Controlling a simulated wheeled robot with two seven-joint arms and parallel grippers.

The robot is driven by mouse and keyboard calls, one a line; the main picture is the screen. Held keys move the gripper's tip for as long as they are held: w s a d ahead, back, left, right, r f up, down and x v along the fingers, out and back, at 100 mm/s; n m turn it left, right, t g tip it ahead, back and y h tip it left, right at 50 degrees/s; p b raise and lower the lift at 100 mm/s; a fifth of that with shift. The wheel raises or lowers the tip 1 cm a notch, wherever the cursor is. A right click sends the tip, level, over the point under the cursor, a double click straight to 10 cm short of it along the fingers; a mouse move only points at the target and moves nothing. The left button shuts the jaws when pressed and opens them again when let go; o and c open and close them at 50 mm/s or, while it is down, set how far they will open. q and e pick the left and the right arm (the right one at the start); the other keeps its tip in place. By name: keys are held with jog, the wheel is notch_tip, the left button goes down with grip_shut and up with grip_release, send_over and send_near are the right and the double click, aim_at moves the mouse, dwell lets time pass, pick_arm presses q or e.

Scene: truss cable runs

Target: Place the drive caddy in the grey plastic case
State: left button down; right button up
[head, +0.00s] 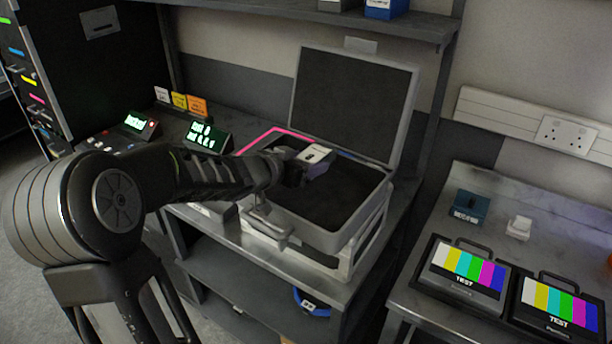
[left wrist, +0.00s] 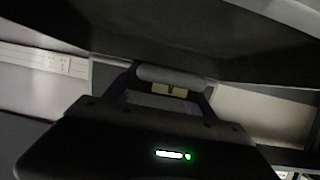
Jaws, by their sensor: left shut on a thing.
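The grey plastic case (head: 335,240) stands open on the workbench in the head view, its lid (head: 352,105) raised at the back and its inside dark. My left gripper (head: 298,166) reaches in from the left, over the back left part of the case. It is shut on the drive caddy (head: 317,153), a small box with a light grey top. The caddy is at or above rim height; whether it touches the case is unclear. In the left wrist view a grey bar (left wrist: 170,76), likely the caddy, lies between the fingers. My right gripper is not in view.
Small lit displays (head: 207,137) and coloured cards (head: 180,101) stand at the bench's back left. A shelf (head: 300,16) runs above. On the right bench are two test monitors (head: 463,275), a blue box (head: 470,206) and a white block (head: 519,227).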

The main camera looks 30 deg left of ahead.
pick_arm(q)
jog(key=shift+f+b, duration=0.7)
jog(key=shift+f, duration=1.15)
jog(key=shift+s+f+b, duration=0.1)
jog(key=shift+f+b, duration=0.3)
jog(key=shift+f, duration=0.25)
jog(key=shift+c, duration=1.6)
grip_release()
jog(key=shift+f, duration=0.1)
jog(key=shift+r+p, duration=0.5)
jog(key=shift+r, duration=0.2)
jog(key=p+v, duration=0.2)
jog(key=v, duration=0.9)
jog(key=shift+s+r, duration=0.25)
jog(key=shift+s, duration=0.1)
